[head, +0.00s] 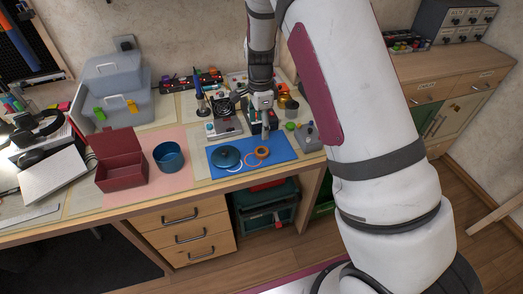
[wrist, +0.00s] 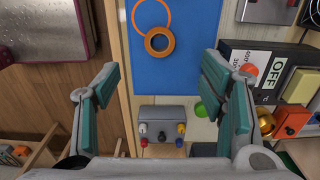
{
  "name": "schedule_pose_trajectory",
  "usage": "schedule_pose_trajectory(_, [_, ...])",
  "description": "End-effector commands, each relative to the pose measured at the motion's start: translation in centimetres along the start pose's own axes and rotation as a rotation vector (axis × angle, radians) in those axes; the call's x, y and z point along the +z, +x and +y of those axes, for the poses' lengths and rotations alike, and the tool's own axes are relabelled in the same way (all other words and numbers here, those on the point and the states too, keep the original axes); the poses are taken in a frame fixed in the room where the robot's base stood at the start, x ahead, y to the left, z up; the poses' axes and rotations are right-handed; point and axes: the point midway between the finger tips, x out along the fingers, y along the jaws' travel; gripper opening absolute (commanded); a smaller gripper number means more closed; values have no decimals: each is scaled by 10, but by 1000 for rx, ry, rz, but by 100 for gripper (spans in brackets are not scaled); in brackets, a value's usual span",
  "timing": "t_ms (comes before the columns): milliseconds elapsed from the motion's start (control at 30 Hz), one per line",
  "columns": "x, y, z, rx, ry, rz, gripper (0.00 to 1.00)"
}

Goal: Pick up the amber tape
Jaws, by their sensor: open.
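The amber tape (head: 263,151) is a thick orange ring lying flat on the blue mat (head: 284,152) near the table's front. In the wrist view the amber tape (wrist: 148,42) lies ahead of the fingers, near the left side of the blue mat (wrist: 190,75). A thinner orange ring (wrist: 138,12) lies right beside it, touching or nearly touching. My gripper (head: 265,130) hangs above the table, just behind the tape in the head view. In the wrist view my gripper (wrist: 162,80) is wide open, with nothing between its teal fingers.
A dark teal round lid (head: 226,156) lies left of the tape. A grey box with coloured knobs (wrist: 162,124) sits below the mat in the wrist view, beside a green ball (wrist: 205,110). A blue bowl (head: 169,157) and red box (head: 122,172) stand further left.

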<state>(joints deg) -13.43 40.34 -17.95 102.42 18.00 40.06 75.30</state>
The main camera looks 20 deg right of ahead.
Motion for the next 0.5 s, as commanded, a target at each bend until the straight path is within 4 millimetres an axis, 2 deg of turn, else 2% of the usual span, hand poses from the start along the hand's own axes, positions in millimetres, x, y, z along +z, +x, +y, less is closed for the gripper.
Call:
schedule_pose_trajectory(33, [-1, 11, 1, 4, 1, 1, 64])
schedule_pose_trajectory(200, [-1, 42, 1, 3, 1, 0, 64])
schedule_pose_trajectory(500, [-1, 66, 1, 2, -1, -1, 64])
